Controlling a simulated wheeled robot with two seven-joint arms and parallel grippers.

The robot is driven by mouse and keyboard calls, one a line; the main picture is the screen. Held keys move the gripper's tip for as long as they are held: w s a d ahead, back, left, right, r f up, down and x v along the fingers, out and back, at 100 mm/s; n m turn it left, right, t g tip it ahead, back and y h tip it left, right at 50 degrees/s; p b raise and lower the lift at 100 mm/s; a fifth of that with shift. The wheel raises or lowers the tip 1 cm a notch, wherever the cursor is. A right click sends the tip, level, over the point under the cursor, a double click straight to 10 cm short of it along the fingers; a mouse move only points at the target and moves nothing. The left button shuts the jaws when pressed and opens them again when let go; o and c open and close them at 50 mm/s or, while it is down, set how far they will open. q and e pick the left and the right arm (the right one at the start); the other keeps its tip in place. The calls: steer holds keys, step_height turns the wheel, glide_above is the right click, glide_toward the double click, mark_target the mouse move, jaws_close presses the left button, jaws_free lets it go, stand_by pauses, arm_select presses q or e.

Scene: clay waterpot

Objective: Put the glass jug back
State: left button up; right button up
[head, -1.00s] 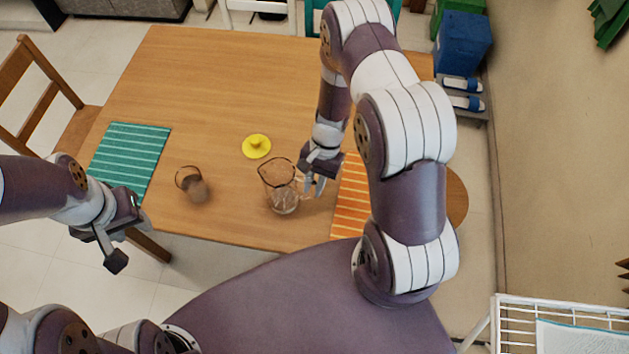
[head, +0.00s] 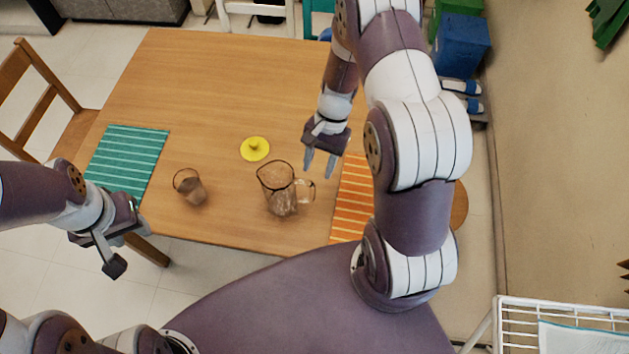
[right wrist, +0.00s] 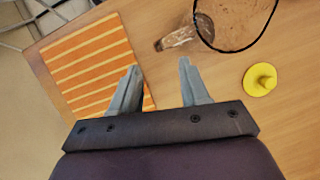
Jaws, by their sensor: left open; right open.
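The glass jug (head: 279,197) stands upright on the wooden table near its front edge, with its handle toward the right. In the right wrist view the jug (right wrist: 228,30) shows at the top, partly cut off by the frame edge, with its handle pointing left. My right gripper (head: 321,175) is open and empty, behind and to the right of the jug, apart from its handle. Its two fingers (right wrist: 158,80) show spread with nothing between them. My left gripper (head: 117,243) is open and empty, off the table's front left corner.
A yellow lid-like piece (head: 255,149) lies behind the jug. A small glass cup (head: 190,187) stands left of it. A teal striped mat (head: 127,160) lies at the left, an orange striped mat (head: 352,198) at the right, partly behind my arm. The table's back (head: 220,80) is clear.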

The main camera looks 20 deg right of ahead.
steer(key=s+a+r+n+t+h, duration=0.1)
steer(key=s+r+n+t, duration=0.1)
steer(key=r, duration=0.5)
steer(key=s+a+r+n+t+h, duration=0.1)
steer(key=s+r+n+t+h, duration=0.1)
steer(key=s+r+n, duration=0.2)
step_height(320, 180, up, 4)
steer(key=n, duration=0.3)
steer(key=shift+s+a+f+h, duration=0.15)
steer(key=shift+s+f+h, duration=0.05)
steer(key=shift+s+h, duration=0.1)
